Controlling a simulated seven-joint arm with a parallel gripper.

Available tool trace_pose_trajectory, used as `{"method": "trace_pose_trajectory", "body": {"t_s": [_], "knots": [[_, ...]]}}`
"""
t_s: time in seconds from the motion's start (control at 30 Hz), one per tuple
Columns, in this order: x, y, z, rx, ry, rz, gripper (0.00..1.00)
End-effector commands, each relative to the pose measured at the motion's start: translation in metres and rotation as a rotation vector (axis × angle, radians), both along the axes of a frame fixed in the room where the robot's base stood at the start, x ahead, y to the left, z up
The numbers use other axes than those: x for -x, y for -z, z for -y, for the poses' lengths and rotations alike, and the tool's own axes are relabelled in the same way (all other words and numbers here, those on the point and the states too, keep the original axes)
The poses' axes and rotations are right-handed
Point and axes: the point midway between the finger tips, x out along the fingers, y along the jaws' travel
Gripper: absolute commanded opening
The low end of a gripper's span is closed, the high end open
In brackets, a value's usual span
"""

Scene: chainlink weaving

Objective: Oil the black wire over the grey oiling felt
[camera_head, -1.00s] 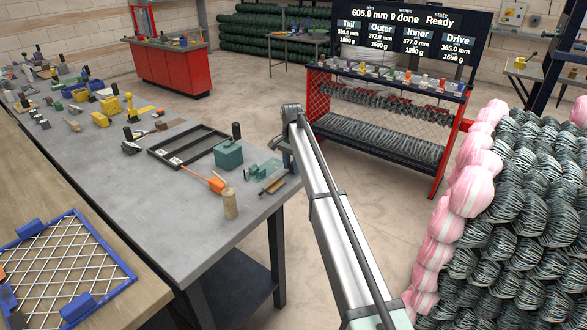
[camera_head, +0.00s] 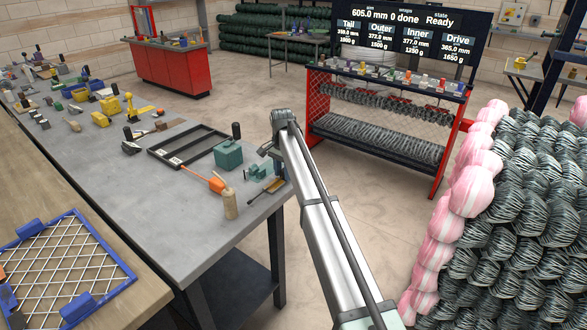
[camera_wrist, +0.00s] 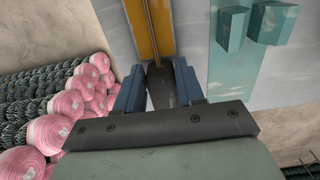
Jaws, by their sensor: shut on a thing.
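My gripper (camera_wrist: 158,85) is shut on a dark grey piece (camera_wrist: 159,86), which sits between its blue-grey fingers. I cannot tell from its shape whether this piece is part of the black wire or the felt. Just beyond the fingertips, a yellow strip (camera_wrist: 147,25) has a thin dark line along its middle; I cannot tell whether the line is a wire or a groove. In the head view, my gripper (camera_head: 270,150) is at the right edge of the grey bench, close to a yellow and dark flat piece (camera_head: 267,190). I cannot clearly make out the grey felt.
Teal blocks on a plate (camera_wrist: 236,28) stand right of the strip and also show on the bench (camera_head: 258,172). A green box (camera_head: 228,154), an orange tool (camera_head: 216,184) and a wooden cylinder (camera_head: 230,204) are near. Pink and dark wire coils (camera_head: 470,190) are stacked at the right.

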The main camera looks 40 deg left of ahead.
Motion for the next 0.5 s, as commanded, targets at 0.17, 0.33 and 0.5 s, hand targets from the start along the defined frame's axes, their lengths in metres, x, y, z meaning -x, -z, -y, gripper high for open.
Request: {"method": "trace_pose_trajectory", "body": {"t_s": [0.17,0.33,0.5], "knots": [[-0.0002,-0.0001,-0.0002,0.0,0.0,0.0,0.47],[-0.0003,-0.0001,-0.0001,0.0,0.0,0.0,0.64],[-0.0003,0.0,-0.0001,0.0,0.0,0.0,0.68]]}}
